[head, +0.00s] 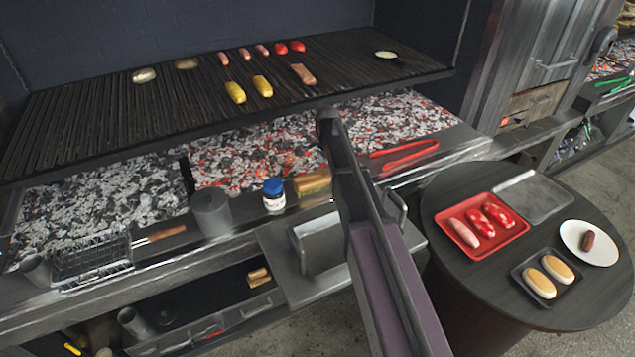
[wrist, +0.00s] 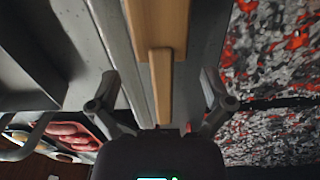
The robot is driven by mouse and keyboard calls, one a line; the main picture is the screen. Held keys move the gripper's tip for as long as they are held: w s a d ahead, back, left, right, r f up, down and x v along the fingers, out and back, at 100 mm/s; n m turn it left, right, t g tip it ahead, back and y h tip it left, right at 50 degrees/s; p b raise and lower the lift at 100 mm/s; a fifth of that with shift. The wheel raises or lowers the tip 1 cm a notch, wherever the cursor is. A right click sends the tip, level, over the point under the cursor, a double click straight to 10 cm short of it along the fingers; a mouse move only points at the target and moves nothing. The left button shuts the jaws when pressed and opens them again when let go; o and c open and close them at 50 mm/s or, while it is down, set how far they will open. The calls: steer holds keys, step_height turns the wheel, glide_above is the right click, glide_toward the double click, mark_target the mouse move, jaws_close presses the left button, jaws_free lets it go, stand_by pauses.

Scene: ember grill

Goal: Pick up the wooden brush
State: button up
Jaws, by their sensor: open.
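The wooden brush (wrist: 162,85) is in the wrist view, a light wooden block with a narrower handle strip running down the middle of the picture. In the head view a wooden piece that looks like it (head: 312,184) lies on the metal ledge before the embers, partly hidden by my arm. My gripper (wrist: 160,98) is open, with one finger on each side of the handle in the picture and nothing held. Its height above the brush is hard to tell. In the head view my arm hides the gripper.
A blue-capped jar (head: 273,195) and a grey cup (head: 211,213) stand left of the brush on the ledge. Glowing embers (head: 250,148) lie behind. Red tongs (head: 404,156) are to the right. A round table (head: 470,275) holds trays of food.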

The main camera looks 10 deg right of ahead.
mark_target(326, 173)
steer(key=shift+f+b, duration=2.3)
steer(key=shift+f, duration=0.15)
steer(key=c, duration=1.2)
